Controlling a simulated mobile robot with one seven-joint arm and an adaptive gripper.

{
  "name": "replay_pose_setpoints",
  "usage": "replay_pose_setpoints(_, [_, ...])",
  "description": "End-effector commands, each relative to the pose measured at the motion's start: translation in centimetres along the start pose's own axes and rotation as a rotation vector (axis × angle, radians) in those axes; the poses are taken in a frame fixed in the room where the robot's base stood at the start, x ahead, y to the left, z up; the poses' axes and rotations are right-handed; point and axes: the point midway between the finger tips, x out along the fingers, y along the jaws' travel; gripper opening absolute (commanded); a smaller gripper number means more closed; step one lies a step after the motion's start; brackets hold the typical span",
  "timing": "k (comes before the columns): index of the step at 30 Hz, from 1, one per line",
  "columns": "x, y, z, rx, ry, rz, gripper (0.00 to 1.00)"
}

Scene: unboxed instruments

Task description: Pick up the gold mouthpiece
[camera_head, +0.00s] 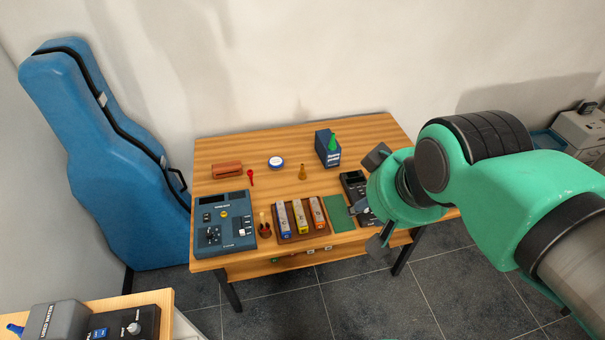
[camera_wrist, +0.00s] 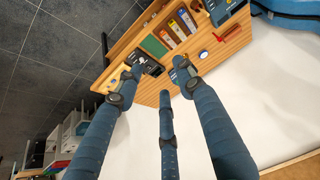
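The gold mouthpiece (camera_head: 302,172) is a small gold cone-like piece standing on the wooden table. In the head view it is behind the row of coloured boxes and left of the blue box with a green cone. My gripper (camera_head: 372,205) is at the right side of the table, clear of the mouthpiece. In the wrist view my gripper (camera_wrist: 158,75) has its blue fingers spread, with nothing between them.
The tray of coloured boxes (camera_head: 325,233), a green mat (camera_head: 338,213) and a blue device (camera_head: 224,224) fill the front. A white-and-blue round tin (camera_head: 276,162) lies left of the mouthpiece. A large blue case (camera_head: 110,160) stands left.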

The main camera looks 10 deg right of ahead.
Motion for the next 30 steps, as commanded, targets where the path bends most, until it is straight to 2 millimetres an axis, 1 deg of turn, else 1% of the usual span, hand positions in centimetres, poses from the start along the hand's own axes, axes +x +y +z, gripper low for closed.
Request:
replay_pose_setpoints(9, [0.0, 0.0, -0.1, -0.002, -0.001, 0.0, 0.37])
replay_pose_setpoints(14, [0.1, 0.0, -1.2, -0.016, -0.009, -0.002, 0.37])
replay_pose_setpoints(17, [0.3, -0.1, -2.5, -0.035, -0.018, -0.005, 0.37])
replay_pose_setpoints(20, [0.7, -0.1, -4.2, -0.06, -0.032, -0.009, 0.37])
replay_pose_setpoints(26, [2.1, -0.2, -8.7, -0.127, -0.064, -0.02, 0.37])
replay_pose_setpoints(30, [3.6, -0.2, -11.8, -0.176, -0.085, -0.029, 0.37])
